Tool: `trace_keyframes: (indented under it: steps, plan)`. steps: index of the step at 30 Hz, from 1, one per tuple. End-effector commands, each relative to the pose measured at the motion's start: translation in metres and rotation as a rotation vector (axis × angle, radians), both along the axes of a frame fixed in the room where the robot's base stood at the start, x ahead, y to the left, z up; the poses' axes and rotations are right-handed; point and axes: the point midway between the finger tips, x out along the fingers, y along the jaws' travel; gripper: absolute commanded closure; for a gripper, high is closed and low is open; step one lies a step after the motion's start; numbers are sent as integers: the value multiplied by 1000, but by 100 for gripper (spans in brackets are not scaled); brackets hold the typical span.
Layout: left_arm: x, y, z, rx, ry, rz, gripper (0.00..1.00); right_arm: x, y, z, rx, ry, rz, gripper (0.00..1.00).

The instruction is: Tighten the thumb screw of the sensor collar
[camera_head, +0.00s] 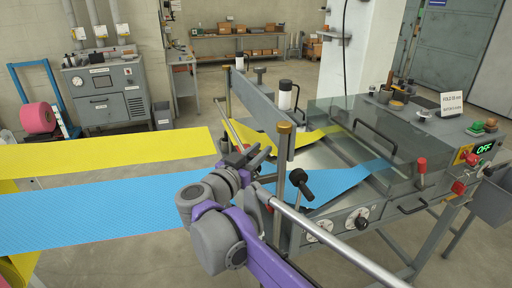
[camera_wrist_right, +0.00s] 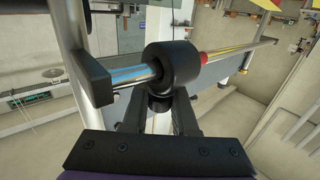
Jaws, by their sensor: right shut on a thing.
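In the right wrist view, a black round collar (camera_wrist_right: 171,68) sits around a shiny metal rod (camera_wrist_right: 132,74). A dark screw stem (camera_wrist_right: 160,103) shows below the collar, between the two fingers of my right gripper (camera_wrist_right: 162,112). The fingers are shut on this thumb screw, and its head is mostly hidden between them. In the head view my right gripper (camera_head: 242,160) is at the rod beside the blue web, with the dark collar (camera_head: 236,157) small and partly covered. My left gripper is not in view.
The yellow web (camera_head: 110,150) and blue web (camera_head: 120,212) run towards the machine. A brass-topped post (camera_head: 283,150) and a black-knobbed lever (camera_head: 300,181) stand close to the right of my gripper. A clear cover (camera_head: 350,135) encloses the machine bed.

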Motion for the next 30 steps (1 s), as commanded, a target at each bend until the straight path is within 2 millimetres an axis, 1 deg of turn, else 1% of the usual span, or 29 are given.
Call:
trace_keyframes:
  steps: [1,6,12,19,30]
  plan:
    - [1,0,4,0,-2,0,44,1,1,2,-1,-1,-35,100]
    - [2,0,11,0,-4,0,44,-2,-2,2,0,-2,-154,100]
    - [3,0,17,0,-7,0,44,-4,-5,2,-1,-3,-249,100]
    - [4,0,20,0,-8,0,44,-5,-7,2,-1,-3,-300,100]
    - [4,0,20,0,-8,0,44,-5,-7,2,-3,-4,-309,100]
